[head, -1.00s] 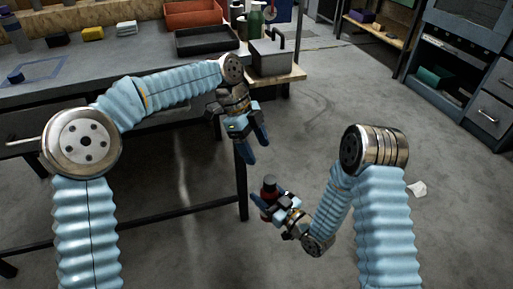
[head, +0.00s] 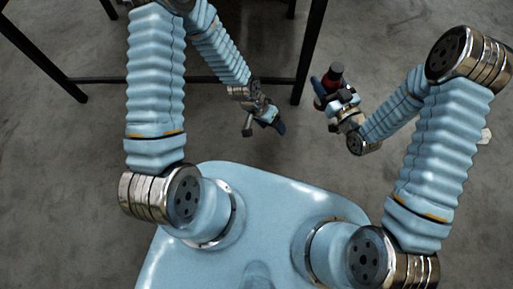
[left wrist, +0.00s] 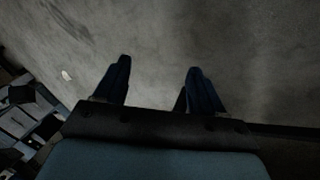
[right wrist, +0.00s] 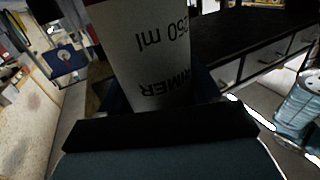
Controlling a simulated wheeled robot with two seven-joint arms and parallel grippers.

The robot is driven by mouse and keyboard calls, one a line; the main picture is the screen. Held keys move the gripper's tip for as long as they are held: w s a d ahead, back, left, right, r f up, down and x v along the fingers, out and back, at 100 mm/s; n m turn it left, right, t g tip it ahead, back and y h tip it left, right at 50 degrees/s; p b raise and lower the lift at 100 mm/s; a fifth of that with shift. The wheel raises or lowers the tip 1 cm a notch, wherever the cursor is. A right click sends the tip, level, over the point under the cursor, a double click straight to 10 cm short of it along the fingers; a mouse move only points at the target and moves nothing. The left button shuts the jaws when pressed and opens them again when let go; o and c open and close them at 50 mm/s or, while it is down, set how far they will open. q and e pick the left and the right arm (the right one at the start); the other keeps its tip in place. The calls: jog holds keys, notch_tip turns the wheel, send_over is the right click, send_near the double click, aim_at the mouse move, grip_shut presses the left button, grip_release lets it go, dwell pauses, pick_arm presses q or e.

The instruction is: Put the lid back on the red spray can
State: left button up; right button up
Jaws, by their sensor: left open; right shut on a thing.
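The red spray can (head: 328,90) is in my right gripper (head: 332,95), held upright or nearly so, with a dark top (head: 336,71). I cannot tell whether that top is a lid or the can's own cap. In the right wrist view the can (right wrist: 150,45) fills the space between the fingers, its pale label reading "250 ml" upside down. My left gripper (head: 275,122) is open and empty, left of and a little below the can in the head view. Its two spread fingers show in the left wrist view (left wrist: 155,85) above bare floor. No separate lid can be made out.
The dark legs of the workbench (head: 308,50) stand behind my left gripper, close to the can. My own base fills the bottom of the head view. The grey floor between the grippers is clear.

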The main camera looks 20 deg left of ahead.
pick_arm(q)
jog(key=s+a+f+n, duration=0.2)
jog(key=s+n, duration=0.2)
jog(key=s, duration=0.5)
jog(key=shift+a+f+n+y, duration=0.2)
jog(key=shift+f+n+y, duration=0.1)
jog(key=shift+n, duration=0.1)
pick_arm(e)
jog(key=w+d+r+m+t+h, duration=0.2)
jog(key=d+m+t+h, duration=0.2)
jog(key=d+m+h, duration=0.4)
jog(key=d+h, duration=0.3)
jog(key=d, duration=0.4)
jog(key=shift+d+h, duration=0.3)
jog(key=shift+d, duration=0.1)
